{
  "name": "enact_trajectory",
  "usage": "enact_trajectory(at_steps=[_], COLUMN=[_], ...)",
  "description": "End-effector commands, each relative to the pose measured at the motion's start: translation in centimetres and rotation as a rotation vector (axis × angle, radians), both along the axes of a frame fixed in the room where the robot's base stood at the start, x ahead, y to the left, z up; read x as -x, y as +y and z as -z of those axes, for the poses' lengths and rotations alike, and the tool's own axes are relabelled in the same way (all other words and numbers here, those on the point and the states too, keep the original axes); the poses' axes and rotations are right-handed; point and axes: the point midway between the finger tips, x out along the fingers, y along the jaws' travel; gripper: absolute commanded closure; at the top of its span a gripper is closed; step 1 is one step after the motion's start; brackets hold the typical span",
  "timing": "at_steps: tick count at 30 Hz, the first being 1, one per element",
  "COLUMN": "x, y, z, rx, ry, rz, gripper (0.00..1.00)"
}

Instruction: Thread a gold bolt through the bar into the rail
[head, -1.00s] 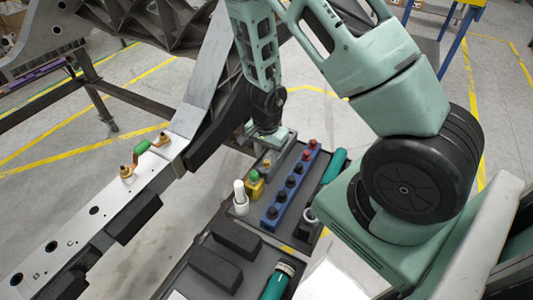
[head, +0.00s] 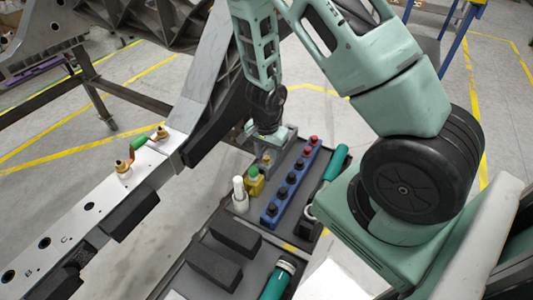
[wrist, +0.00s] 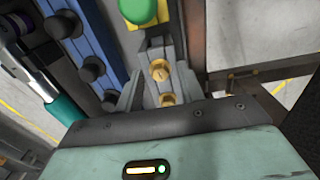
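The silver rail (head: 70,222) runs along the left of the head view, with a row of dark holes. A copper-brown bar with a green grip (head: 140,141) sits on it between two gold fittings (head: 123,168). My gripper (head: 267,160) is low over the tool tray at the back. In the wrist view, my gripper (wrist: 160,92) has its two grey fingers apart, one on each side of a grey block. Two gold bolts (wrist: 160,70) (wrist: 168,100) show on that block between the fingers. I cannot tell whether the fingers touch a bolt.
A yellow bottle with a green cap (head: 254,183) and a white cylinder (head: 240,196) stand close to my gripper. A blue strip with dark knobs (head: 287,187) lies to the right. Black foam blocks (head: 215,268) and a teal tool (head: 278,280) lie nearer.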

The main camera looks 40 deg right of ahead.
Motion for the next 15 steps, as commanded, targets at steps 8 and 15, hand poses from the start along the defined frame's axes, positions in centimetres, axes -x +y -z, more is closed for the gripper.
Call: enact_trajectory(at_steps=[8, 15], x=[0.0, 0.0], y=[0.01, 0.02], z=[-0.1, -0.11], rx=[0.0, 0.0], ry=[0.0, 0.0], rz=[0.0, 0.0], gripper=[0.62, 1.0])
